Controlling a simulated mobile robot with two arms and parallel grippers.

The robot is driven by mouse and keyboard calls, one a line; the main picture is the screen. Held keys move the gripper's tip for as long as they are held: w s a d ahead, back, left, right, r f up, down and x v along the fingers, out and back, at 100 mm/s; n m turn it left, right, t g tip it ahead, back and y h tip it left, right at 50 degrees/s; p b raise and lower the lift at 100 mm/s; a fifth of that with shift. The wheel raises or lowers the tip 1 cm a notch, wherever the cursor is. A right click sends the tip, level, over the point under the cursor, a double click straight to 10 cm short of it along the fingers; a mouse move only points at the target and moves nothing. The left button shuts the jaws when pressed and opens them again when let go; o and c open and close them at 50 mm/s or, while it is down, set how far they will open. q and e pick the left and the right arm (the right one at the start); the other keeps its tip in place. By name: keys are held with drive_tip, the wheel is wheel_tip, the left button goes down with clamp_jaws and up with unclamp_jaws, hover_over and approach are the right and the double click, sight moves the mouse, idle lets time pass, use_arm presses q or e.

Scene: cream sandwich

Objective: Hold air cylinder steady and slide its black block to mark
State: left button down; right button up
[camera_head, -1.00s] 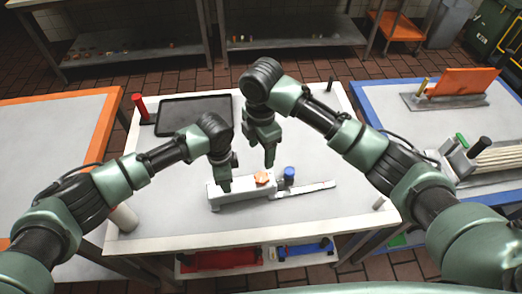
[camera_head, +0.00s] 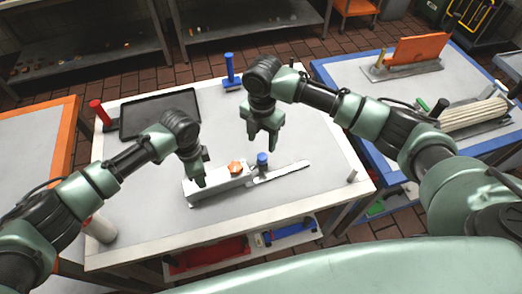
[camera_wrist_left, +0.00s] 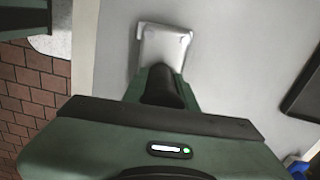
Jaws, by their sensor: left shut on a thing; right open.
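A long pale grey device (camera_head: 222,183) lies on the table, which I take for the air cylinder. It has an orange knob (camera_head: 236,168) on top, a blue knob (camera_head: 262,159) beside it and a thin flat strip (camera_head: 290,171) reaching right. My left gripper (camera_head: 200,183) is shut on the device's left end. In the left wrist view the device's pale end (camera_wrist_left: 165,42) shows beyond a dark rounded part between the fingers. My right gripper (camera_head: 264,144) is open and empty, above and behind the blue knob. I cannot make out a black block or a mark.
A black tray (camera_head: 160,115) with a red-handled tool (camera_head: 98,110) beside it lies at the back left of the white table (camera_head: 320,130). A blue-handled stand (camera_head: 230,75) is at the back edge. A pale cylinder (camera_head: 101,228) stands front left. The table's right side is mostly clear.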

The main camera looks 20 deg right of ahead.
sight(262, 156)
wheel_tip(262, 156, down, 8)
drive_tip(key=shift+f, duration=0.1)
drive_tip(key=shift+c, duration=0.3)
clamp_jaws()
idle(1.3)
